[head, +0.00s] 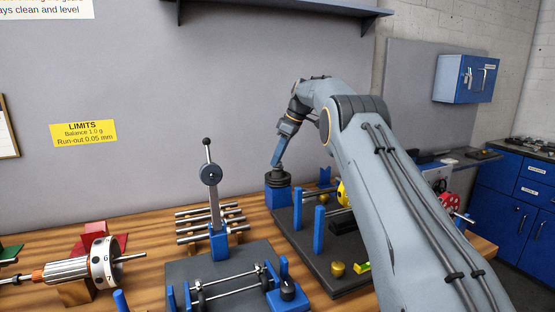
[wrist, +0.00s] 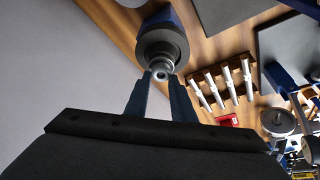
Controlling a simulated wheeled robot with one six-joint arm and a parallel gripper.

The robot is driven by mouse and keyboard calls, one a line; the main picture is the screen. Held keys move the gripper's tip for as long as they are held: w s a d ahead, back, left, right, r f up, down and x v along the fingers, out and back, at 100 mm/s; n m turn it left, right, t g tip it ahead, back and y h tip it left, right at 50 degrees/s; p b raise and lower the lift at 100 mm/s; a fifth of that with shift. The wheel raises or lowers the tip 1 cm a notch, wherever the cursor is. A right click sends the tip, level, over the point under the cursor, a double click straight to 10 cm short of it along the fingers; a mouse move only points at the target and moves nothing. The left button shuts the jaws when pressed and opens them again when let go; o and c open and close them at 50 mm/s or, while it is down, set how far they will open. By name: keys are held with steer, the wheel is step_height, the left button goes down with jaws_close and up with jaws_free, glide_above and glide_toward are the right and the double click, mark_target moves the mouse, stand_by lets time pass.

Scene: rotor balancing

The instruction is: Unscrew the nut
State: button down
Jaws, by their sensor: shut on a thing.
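My gripper (wrist: 160,86) points at the nut (wrist: 160,75), and its two fingertips are closed on it from both sides in the wrist view. The nut is a small grey ring on top of a dark round stack (wrist: 162,45). In the head view the dark stack (head: 278,177) sits on a blue block (head: 278,198) at the back of the bench, and my gripper (head: 278,166) reaches down to its top. The nut itself is too small to make out in the head view.
A lever stand (head: 218,245) and several silver rods (head: 192,226) stand left of the blue block. A dark plate (head: 318,262) with blue posts and a brass weight (head: 338,268) lies in front. A rotor (head: 103,262) rests at the left. A shelf (head: 290,8) hangs above.

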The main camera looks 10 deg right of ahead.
steer(key=shift+w+f+n+g+b, duration=0.15)
steer(key=shift+n+g+b, duration=0.15)
steer(key=shift+n+b, duration=0.3)
steer(key=shift+n, duration=0.4)
steer(key=shift+s, duration=0.2)
steer(key=c, duration=1.4)
jaws_free()
steer(key=shift+c, duration=0.2)
steer(key=shift+c, duration=0.6)
steer(key=shift+p, duration=0.85)
